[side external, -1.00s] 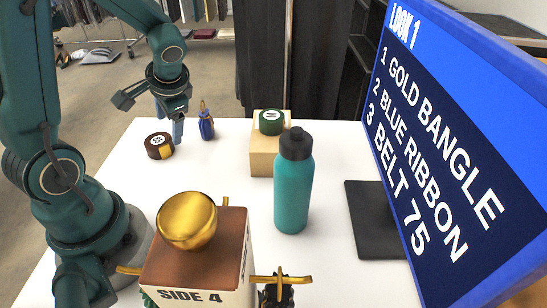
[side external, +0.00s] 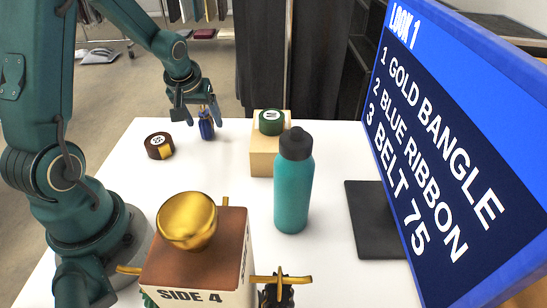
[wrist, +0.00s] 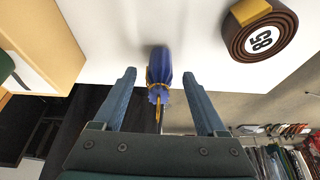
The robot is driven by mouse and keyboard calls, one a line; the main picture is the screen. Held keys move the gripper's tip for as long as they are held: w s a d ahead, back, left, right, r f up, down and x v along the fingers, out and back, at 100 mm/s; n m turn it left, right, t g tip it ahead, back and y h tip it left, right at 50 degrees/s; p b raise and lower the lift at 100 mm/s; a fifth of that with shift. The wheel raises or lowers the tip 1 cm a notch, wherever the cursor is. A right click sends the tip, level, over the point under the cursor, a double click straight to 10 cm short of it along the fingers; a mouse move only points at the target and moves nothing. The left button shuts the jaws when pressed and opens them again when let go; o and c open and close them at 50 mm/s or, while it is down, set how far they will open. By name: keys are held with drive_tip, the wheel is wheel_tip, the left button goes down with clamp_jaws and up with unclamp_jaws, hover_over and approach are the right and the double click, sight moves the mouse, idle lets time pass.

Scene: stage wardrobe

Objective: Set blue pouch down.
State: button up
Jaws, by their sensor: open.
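The blue pouch (side external: 206,126) stands upright on the white table near its far edge, with a gold cord at its neck. It also shows in the wrist view (wrist: 160,68), between and just beyond the two fingertips. My gripper (side external: 198,122) is open at the pouch, with a finger on either side of it. In the wrist view my gripper (wrist: 161,80) shows clear gaps between the fingers and the pouch. In the side view the fingers partly cover the pouch.
A rolled brown belt (side external: 159,146) marked 85 lies left of the pouch. A wooden block (side external: 263,160) carries a green roll (side external: 271,121) to the right. The table's middle is clear.

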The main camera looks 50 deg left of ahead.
drive_tip(key=shift+x, duration=1.2)
clamp_jaws()
drive_tip(key=shift+r, duration=0.15)
